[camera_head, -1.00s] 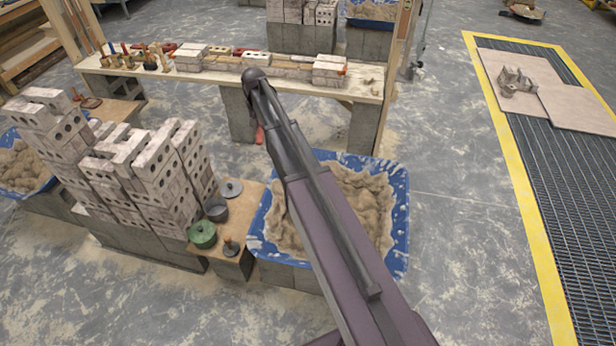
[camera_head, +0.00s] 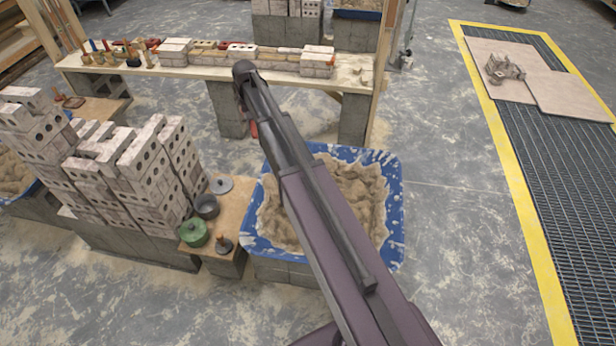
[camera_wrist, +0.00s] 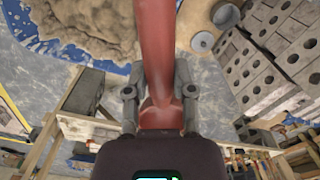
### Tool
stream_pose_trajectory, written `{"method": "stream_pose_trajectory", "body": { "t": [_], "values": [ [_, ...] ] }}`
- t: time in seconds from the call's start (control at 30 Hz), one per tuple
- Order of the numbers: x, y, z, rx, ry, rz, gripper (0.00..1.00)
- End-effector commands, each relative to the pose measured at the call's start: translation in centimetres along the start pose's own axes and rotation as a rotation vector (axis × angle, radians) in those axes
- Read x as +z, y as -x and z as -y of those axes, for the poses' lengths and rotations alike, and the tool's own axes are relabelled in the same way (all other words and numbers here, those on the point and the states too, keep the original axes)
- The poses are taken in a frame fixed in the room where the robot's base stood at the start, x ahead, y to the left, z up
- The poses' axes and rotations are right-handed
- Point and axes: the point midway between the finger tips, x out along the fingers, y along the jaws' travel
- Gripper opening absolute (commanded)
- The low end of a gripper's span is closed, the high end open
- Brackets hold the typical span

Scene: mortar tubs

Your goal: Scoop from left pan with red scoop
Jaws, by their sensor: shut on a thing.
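My gripper (camera_wrist: 159,100) is shut on the red scoop (camera_wrist: 157,45) in the wrist view, with a finger on each side of its handle. The scoop runs up out of the frame, so its far end is hidden. A small red part of the scoop (camera_head: 254,130) shows beside my arm in the head view. A blue tub of tan mortar (camera_head: 261,226) stands in the middle, partly behind my arm. Its mortar also shows in the wrist view (camera_wrist: 92,28). Another blue tub (camera_head: 24,193) is at the left edge, partly hidden by bricks.
A tall stack of grey bricks (camera_head: 115,165) stands left of the middle tub. A wooden board (camera_head: 232,203) between them holds a green pot (camera_head: 194,233) and a grey pot (camera_head: 206,206). A workbench (camera_head: 205,73) with bricks and tools is behind.

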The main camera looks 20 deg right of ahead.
Motion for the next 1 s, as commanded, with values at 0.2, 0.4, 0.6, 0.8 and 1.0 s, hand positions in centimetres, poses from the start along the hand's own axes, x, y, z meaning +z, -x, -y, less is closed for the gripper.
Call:
{"method": "stream_pose_trajectory", "body": {
  "t": [0.2, 0.4, 0.6, 0.8, 1.0],
  "values": [
    [-0.9, -4.3, -1.7, 0.010, 0.180, 0.044, 0.00],
    [-1.5, -7.6, -3.5, 0.028, 0.364, 0.087, 0.00],
    [-2.1, -10.8, -5.2, 0.055, 0.551, 0.130, 0.00],
    [-2.6, -14.0, -6.9, 0.091, 0.740, 0.172, 0.00],
    [-3.0, -17.1, -8.6, 0.136, 0.929, 0.210, 0.00]
  ]
}}
